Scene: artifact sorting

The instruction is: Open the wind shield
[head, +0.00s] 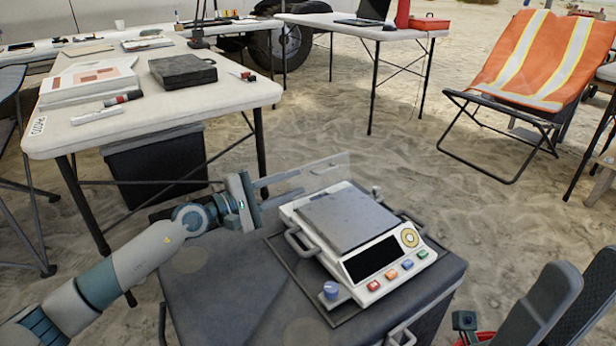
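The scale (367,248) is a white box with a grey weighing plate (347,215), a black display, coloured buttons and a blue knob at its front left. It sits on a dark case. A thin, see-through panel (335,161), seemingly the wind shield, stands upright along the plate's back left side. Its outline is faint. My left gripper (303,183) comes in from the left, with its fingers spread and pointing right at the panel. The fingers overlap the panel in view. I cannot tell whether they touch it. My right gripper is not clearly seen.
The dark case (215,285) has metal handles. A white folding table (130,115) at the left holds papers and a black box (183,71). Another table (350,25) and an orange chair (535,60) stand farther back. Dark rounded shapes (552,305) fill the lower right corner. Open sand lies between.

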